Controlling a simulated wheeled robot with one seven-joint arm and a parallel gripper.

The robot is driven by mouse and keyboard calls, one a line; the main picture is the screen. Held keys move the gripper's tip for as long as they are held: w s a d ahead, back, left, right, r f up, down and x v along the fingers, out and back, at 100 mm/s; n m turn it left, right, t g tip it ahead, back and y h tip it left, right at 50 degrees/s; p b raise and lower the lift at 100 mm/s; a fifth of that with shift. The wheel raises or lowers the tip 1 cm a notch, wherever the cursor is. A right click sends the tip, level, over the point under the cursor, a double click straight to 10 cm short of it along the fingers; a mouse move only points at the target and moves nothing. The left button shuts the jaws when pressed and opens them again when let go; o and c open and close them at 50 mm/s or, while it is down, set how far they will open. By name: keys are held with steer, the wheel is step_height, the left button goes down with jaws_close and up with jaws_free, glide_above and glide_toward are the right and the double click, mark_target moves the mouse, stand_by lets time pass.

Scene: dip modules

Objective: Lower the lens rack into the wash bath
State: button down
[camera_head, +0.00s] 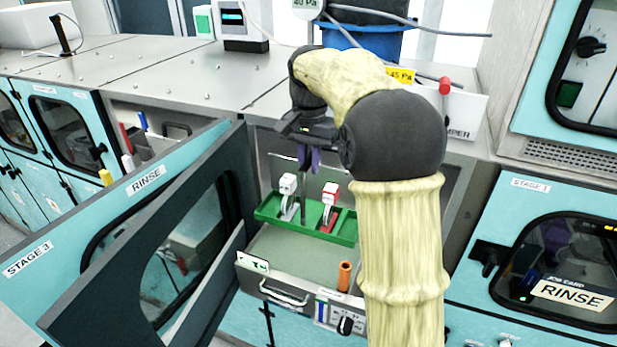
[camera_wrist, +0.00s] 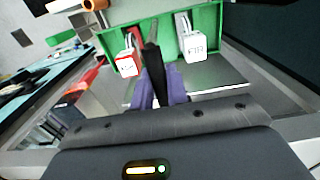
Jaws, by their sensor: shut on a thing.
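My gripper (camera_head: 309,158) has purple fingers and is shut on the dark upright handle (camera_wrist: 152,58) of a green two-compartment rack, which I take for the lens rack (camera_head: 318,235). The rack hangs below the fingers and looks about level. It holds a white-topped item (camera_head: 288,184) on the left and a red-and-white one (camera_head: 330,192) on the right. In the wrist view these sides swap. The rack is at the back of an open bay, above or beside a flat grey-green surface (camera_head: 300,255). I cannot tell whether it touches anything, and no liquid is clear.
A large open door (camera_head: 148,182) labelled RINSE stands close on the left. A front panel (camera_head: 300,295) with a handle, an orange cylinder (camera_head: 344,276) and a black knob lie below. A shut cabinet (camera_head: 545,265) with a RINSE job card stands at the right. A metal counter (camera_head: 150,70) extends behind.

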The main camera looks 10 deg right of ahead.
step_height(320, 180, down, 3)
steer(key=shift+w+r+b, duration=0.1)
steer(key=shift+w+b, duration=0.05)
steer(key=shift+b, duration=0.25)
steer(key=shift+f+b, duration=1.5)
steer(key=shift+r+p, duration=0.25)
steer(key=shift+p, duration=1.65)
steer(key=shift+f+p, duration=0.2)
steer(key=shift+p, duration=0.7)
steer(key=shift+f, duration=0.25)
